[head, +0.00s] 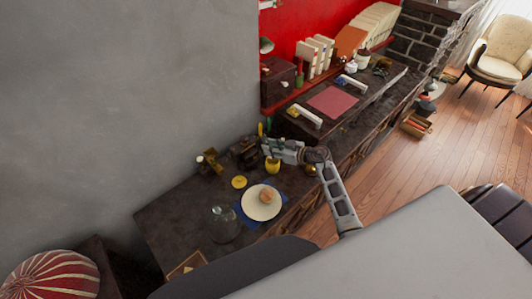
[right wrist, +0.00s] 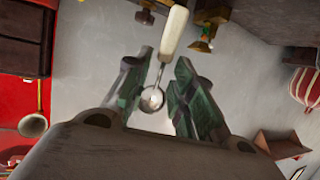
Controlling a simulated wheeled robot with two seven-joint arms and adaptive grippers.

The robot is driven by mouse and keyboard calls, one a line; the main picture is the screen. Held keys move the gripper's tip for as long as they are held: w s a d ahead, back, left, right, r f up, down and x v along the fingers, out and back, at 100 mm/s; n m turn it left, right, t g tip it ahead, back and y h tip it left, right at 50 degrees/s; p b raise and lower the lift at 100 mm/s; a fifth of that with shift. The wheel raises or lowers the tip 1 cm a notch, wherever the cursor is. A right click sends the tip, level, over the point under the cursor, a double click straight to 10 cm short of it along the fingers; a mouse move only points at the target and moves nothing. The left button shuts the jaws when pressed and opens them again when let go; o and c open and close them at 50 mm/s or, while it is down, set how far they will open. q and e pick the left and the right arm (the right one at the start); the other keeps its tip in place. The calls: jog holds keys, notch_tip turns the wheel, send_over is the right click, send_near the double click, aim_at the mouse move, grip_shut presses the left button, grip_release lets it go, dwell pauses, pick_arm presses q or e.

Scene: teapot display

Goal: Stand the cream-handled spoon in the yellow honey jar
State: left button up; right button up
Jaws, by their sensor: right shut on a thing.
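The cream-handled spoon (right wrist: 173,34) shows in the right wrist view, its metal bowl between the fingers and its pale handle reaching out past the fingertips. My right gripper (right wrist: 162,75) is closed around the metal part of the spoon; it shows in the head view (head: 268,149) over the dark counter. The yellow honey jar (head: 272,166) stands upright on the counter, just below this gripper in the head view. The spoon is too small to make out in the head view, and whether it touches the jar cannot be told. My left gripper is not in view.
A white plate (head: 252,211) with a bun (head: 266,196) lies on a blue mat (head: 246,221) near the jar. A yellow disc (head: 239,182) and a glass dome (head: 224,225) are to the left. Dark objects (head: 246,154) stand by the wall. The counter's left end is mostly bare.

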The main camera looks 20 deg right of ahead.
jog(key=shift+w+d+m+t+h, duration=0.25)
jog(key=shift+d+m+t+h, duration=0.05)
jog(key=shift+d+m+t, duration=0.1)
jog(key=shift+w+d+m+t+h, duration=0.45)
jog(key=shift+d+m+t+h, duration=0.2)
jog(key=shift+d+t, duration=0.25)
grip_shut()
jog(key=shift+w+d+f+m+t+h, duration=0.1)
jog(key=shift+w+d+m+t+h, duration=0.15)
jog(key=shift+d+m+t, duration=0.5)
jog(key=shift+a+n+t, duration=0.1)
jog(key=shift+n+t, duration=0.2)
jog(key=shift+t, duration=0.15)
jog(key=shift+f, duration=0.15)
